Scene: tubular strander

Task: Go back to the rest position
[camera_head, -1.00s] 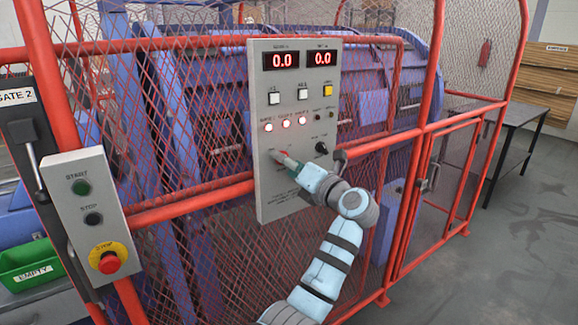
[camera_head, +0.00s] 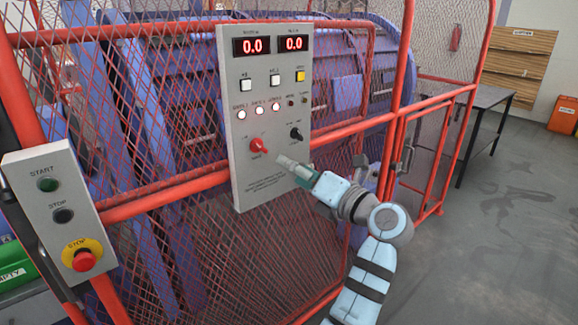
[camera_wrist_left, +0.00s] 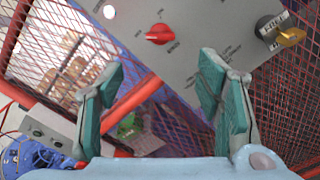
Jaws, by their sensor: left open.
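A grey control panel (camera_head: 270,80) hangs on the red mesh fence. My left gripper (camera_head: 285,163) is just to the lower right of its red knob (camera_head: 258,147) and looks clear of it. In the left wrist view, the gripper (camera_wrist_left: 160,75) has its two green-padded fingers wide apart with nothing between them. The red knob (camera_wrist_left: 159,34) shows whole beyond the fingertips. A black knob (camera_head: 296,133) sits right of the red one on the panel. My right gripper is in neither view.
A start/stop box (camera_head: 62,215) with a red stop button (camera_head: 84,260) is at the left. Red fence rails (camera_head: 170,195) run beside the panel. A dark table (camera_head: 490,97) stands at the back right. The floor at the right (camera_head: 510,210) is clear.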

